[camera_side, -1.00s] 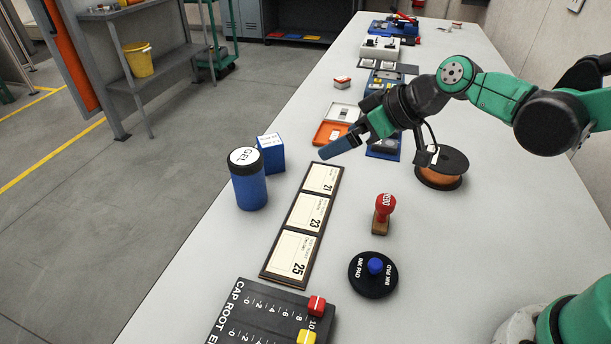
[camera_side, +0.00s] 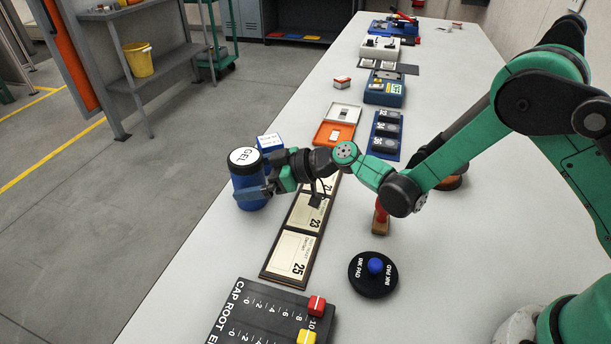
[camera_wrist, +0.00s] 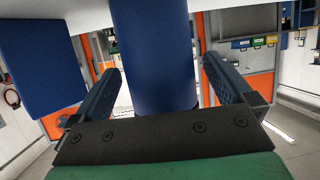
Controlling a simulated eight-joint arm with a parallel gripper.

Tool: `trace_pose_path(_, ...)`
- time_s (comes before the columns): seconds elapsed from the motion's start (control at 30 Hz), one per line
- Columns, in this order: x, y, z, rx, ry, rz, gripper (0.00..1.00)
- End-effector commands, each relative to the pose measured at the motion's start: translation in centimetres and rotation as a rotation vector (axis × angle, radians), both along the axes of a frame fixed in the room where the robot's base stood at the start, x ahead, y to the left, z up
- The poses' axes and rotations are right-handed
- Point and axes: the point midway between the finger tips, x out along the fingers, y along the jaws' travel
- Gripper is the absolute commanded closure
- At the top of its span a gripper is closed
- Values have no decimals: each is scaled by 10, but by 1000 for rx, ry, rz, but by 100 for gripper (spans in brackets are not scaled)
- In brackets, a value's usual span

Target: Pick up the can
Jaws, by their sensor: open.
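The can is a blue cylinder (camera_side: 248,168) with a black band and a white top marked GEL, upright near the table's left edge. My gripper (camera_side: 252,190) is at the can, low on its side, with its open fingers reaching around it. In the wrist view the blue can (camera_wrist: 153,50) stands between the two spread blue fingers (camera_wrist: 160,70). A gap shows between the can and each finger. In the side view part of the can's lower body is hidden by the near finger.
A blue box (camera_side: 270,144) stands close behind the can, and also shows at left in the wrist view (camera_wrist: 38,65). A card frame (camera_side: 292,253) lies under my wrist. A red-handled stamp (camera_side: 380,222) and a black ink pad (camera_side: 372,274) stand to the right.

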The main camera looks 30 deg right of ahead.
Motion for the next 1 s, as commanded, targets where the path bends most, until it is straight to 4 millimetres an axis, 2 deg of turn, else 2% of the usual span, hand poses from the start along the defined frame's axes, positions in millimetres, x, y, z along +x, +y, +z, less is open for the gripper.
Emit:
trace_pose_path(0.13, 7, 8, -5, 0, 0, 0, 0)
trace_pose_path(0.37, 7, 9, -5, 0, 1, -1, 0)
trace_pose_path(0.4, 7, 9, -5, 0, 1, -1, 3)
trace_pose_path(0.73, 7, 9, -5, 0, 1, -1, 97)
trace_pose_path(0.77, 7, 9, -5, 0, 1, -1, 100)
trace_pose_path(1.0, 7, 9, -4, 0, 0, -1, 100)
